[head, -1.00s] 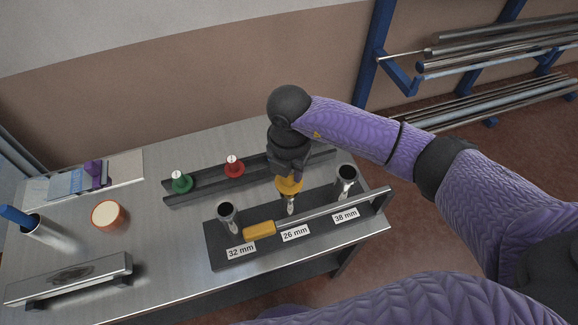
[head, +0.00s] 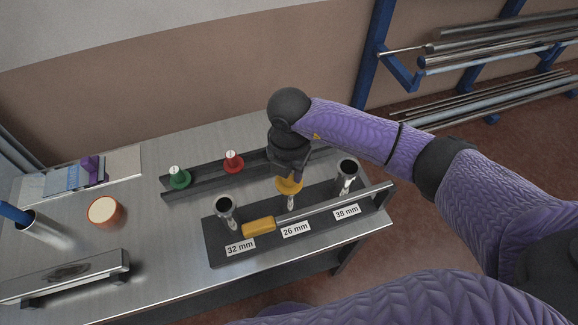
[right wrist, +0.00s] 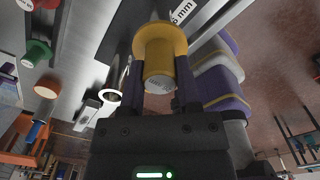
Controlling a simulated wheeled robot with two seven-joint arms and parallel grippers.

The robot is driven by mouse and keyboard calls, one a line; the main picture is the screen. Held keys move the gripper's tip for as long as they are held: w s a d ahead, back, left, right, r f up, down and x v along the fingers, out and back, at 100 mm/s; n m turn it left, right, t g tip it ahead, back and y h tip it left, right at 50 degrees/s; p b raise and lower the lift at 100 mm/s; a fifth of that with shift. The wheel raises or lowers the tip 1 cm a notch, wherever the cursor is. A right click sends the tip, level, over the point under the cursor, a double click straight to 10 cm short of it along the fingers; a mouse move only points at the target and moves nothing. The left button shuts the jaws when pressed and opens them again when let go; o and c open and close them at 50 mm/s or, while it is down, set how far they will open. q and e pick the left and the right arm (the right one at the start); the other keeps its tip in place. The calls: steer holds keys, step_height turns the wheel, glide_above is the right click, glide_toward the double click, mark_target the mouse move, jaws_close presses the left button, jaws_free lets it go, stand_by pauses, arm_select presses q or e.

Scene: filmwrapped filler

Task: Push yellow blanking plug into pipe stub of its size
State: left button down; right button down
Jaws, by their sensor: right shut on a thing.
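The yellow blanking plug (head: 289,186) is in my right gripper (head: 290,174), which points down over the middle pipe stub (head: 291,201) behind the 26 mm label. The plug's wide flange sits right above this stub; I cannot tell whether its nose is inside. The 32 mm stub (head: 226,211) and the 38 mm stub (head: 347,173) are open and empty on the dark base (head: 215,246). My left gripper is not in view.
Green (head: 179,178) and red (head: 233,162) plugs stand in a dark rail behind. A cup (head: 105,212) and metal tube (head: 47,231) stand left.

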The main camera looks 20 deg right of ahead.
steer(key=shift+f+b, duration=0.3)
steer(key=shift+f, duration=0.2)
steer(key=shift+c, duration=1.2)
jaws_free()
steer(key=shift+o, duration=1.2)
step_height(320, 180, up, 8)
steer(key=p, duration=0.7)
steer(key=shift+r+p, duration=0.15)
steer(key=shift+p, duration=0.15)
